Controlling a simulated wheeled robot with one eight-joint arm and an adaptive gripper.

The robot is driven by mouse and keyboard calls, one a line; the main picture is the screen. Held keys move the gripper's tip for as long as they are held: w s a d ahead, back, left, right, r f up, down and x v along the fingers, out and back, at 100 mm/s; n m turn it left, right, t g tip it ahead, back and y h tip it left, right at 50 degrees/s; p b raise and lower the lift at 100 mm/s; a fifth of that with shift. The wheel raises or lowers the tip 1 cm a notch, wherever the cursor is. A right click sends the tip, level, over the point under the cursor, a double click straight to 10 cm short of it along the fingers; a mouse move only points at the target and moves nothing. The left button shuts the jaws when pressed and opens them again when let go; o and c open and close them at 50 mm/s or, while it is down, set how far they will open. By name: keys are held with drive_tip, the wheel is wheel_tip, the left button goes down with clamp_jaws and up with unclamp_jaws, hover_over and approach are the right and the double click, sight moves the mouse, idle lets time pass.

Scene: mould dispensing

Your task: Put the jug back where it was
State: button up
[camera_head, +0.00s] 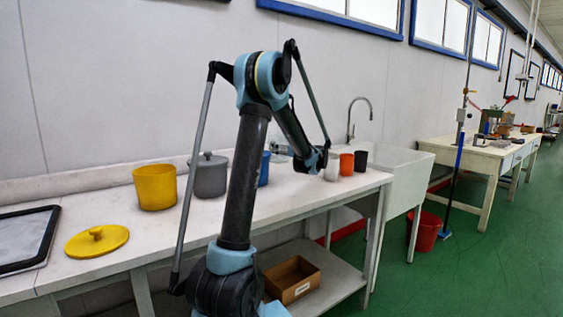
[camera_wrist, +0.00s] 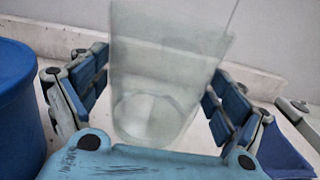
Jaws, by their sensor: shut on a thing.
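The clear, see-through jug (camera_wrist: 165,85) fills the middle of the wrist view, tilted in the picture, with its round base towards the bottom. My gripper (camera_wrist: 158,72) is shut on it, with blue-padded fingers on its left and right sides. In the head view, a glassy part of the jug (camera_head: 279,147) shows behind my arm, above the back of the white bench (camera_head: 125,215). My arm hides most of the gripper there. I cannot tell whether the jug touches the bench.
A blue container (camera_head: 263,170) stands close by; it also shows at left in the wrist view (camera_wrist: 18,115). A grey lidded pot (camera_head: 209,177) and yellow pot (camera_head: 155,188) stand left. White (camera_head: 332,168), orange (camera_head: 346,165) and black (camera_head: 360,161) cups stand right, near the sink (camera_head: 402,170).

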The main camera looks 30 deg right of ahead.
sight(286, 157)
drive_tip(key=shift+f, duration=2.5)
drive_tip(key=o, duration=1.3)
drive_tip(key=shift+o, duration=0.2)
drive_tip(key=s, duration=0.8)
drive_tip(key=s+d, duration=0.1)
drive_tip(key=s, duration=0.3)
